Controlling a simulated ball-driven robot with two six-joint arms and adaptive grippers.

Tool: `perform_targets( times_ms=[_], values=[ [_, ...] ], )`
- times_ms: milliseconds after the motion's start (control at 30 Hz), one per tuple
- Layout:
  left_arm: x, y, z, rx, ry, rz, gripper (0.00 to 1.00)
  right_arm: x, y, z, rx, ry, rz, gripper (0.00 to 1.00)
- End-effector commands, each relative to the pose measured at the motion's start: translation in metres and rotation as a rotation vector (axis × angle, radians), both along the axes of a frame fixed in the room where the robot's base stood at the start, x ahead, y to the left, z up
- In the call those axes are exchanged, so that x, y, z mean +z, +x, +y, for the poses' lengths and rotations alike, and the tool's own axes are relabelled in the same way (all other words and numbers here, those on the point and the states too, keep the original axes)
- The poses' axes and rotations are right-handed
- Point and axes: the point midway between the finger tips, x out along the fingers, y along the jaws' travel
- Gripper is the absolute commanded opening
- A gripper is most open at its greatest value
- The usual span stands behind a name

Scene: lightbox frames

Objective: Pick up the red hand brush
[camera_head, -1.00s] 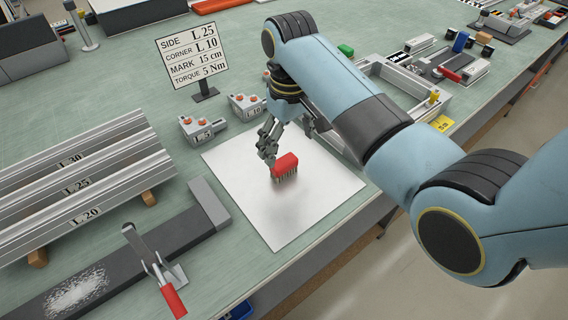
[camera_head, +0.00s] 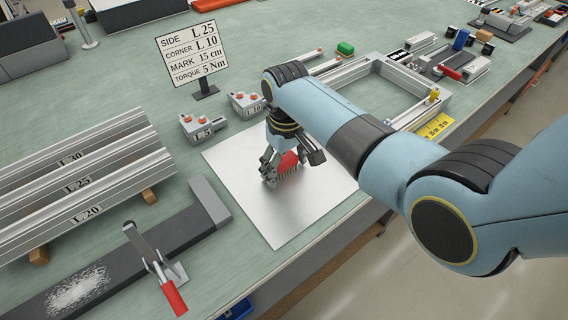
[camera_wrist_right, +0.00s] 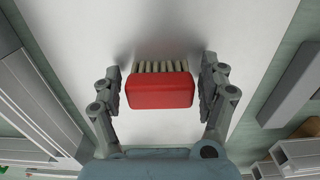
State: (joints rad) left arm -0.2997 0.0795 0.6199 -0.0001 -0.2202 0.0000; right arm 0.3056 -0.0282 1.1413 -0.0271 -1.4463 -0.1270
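The red hand brush (camera_head: 289,161) has a red back and pale bristles, and it sits on the bright metal sheet (camera_head: 300,210). In the right wrist view the red block of the brush (camera_wrist_right: 160,92) lies between my right fingers, its bristles pointing to the top of the picture. My right gripper (camera_head: 284,168) is lowered around the brush in the head view, partly covering it. In the wrist view the right gripper (camera_wrist_right: 161,82) is open, with a narrow gap on each side of the brush. My left gripper is not in view.
Two grey blocks with orange knobs, L 5 (camera_head: 202,129) and L 10 (camera_head: 247,106), stand behind the sheet. A red-handled clamp (camera_head: 172,296) and aluminium profiles (camera_head: 75,185) are to the left. An aluminium frame (camera_head: 427,108) lies behind my right arm. The sheet's front is clear.

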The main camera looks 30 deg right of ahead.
Motion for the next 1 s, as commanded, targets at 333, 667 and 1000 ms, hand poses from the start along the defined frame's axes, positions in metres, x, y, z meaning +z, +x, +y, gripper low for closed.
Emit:
perform_targets(
  times_ms=[333,667,1000],
  values=[
    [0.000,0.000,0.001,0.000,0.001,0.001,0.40,0.000,0.000,0.000,0.000,0.000,0.000,0.28],
    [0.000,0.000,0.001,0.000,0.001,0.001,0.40,0.001,0.000,0.000,0.000,0.000,0.000,0.28],
    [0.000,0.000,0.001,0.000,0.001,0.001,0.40,0.041,0.002,0.000,0.000,0.000,-0.008,0.28]
  ],
)
